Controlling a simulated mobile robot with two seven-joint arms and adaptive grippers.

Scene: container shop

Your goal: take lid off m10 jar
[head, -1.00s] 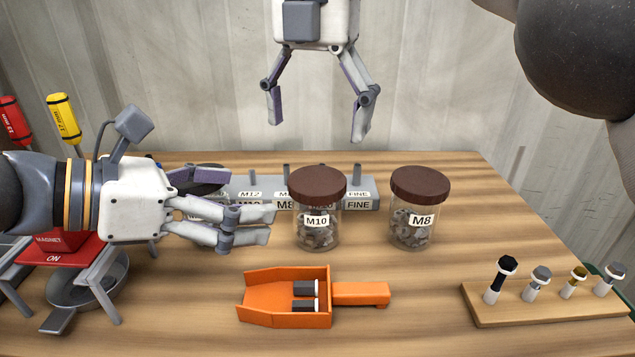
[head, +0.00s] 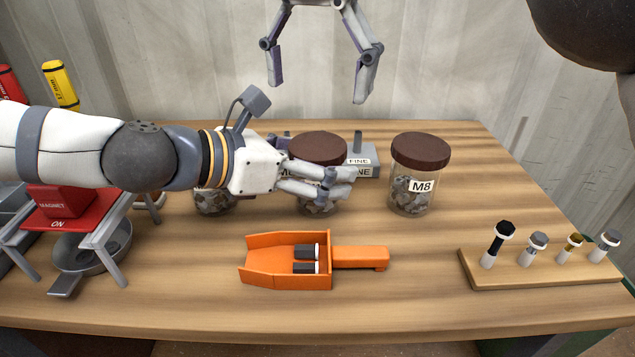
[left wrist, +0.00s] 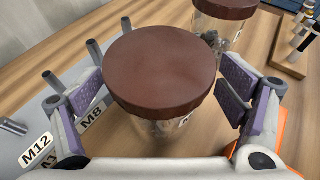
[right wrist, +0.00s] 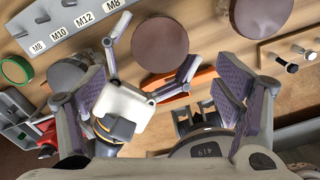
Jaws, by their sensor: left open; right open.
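The M10 jar (head: 318,206) stands upright on the table, its brown lid (head: 317,148) on top. My left gripper (head: 335,182) covers much of the jar's front and label in the head view. In the left wrist view the lid (left wrist: 160,72) lies between the two open fingers of the left gripper (left wrist: 165,100), with a gap to each finger pad. My right gripper (head: 318,92) is open and empty, high above the back of the table. In the right wrist view the M10 lid (right wrist: 160,44) shows below, beyond the right gripper's fingers.
The M8 jar (head: 412,186), brown-lidded, stands right of the M10 jar. A grey labelled rack (head: 366,162) lies behind. An orange scoop (head: 287,275) is in front; a wooden bolt stand (head: 535,268) is at right. A red magnet stand (head: 62,215) is at left.

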